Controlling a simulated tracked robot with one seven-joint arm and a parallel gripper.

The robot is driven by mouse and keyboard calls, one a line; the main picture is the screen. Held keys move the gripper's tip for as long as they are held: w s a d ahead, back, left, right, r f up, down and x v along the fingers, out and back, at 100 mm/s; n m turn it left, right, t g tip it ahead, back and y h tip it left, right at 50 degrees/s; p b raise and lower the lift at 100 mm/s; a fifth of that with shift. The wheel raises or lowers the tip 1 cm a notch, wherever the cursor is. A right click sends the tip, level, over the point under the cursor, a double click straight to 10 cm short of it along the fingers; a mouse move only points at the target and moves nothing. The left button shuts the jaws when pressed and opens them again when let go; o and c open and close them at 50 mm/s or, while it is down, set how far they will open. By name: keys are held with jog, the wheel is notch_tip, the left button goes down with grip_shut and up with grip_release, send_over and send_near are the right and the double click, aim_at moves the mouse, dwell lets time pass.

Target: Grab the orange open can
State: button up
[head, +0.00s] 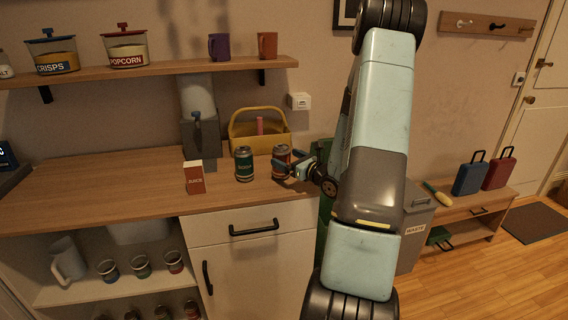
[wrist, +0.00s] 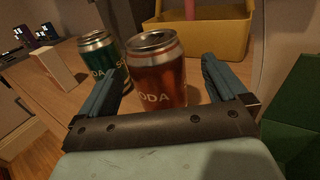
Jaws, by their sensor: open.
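The orange can (wrist: 157,75) with a silver top stands upright on the counter. In the wrist view it is between the two open fingers of my gripper (wrist: 165,90), with a gap to the right finger. In the head view the orange can (head: 281,157) stands at the counter's right part, with my gripper (head: 292,172) low at its front right. Part of the can is hidden behind the gripper. Whether a finger touches the can is not clear.
A green soda can (head: 244,164) stands close left of the orange can; it shows beside the left finger in the wrist view (wrist: 97,52). A yellow basket (head: 262,143) is behind. A red juice box (head: 194,177) stands further left. The counter's left part (head: 90,195) is clear.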

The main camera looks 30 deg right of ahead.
jog(key=x, duration=0.5)
jog(key=shift+a+f, duration=0.1)
jog(key=shift+a, duration=0.1)
jog(key=c, duration=1)
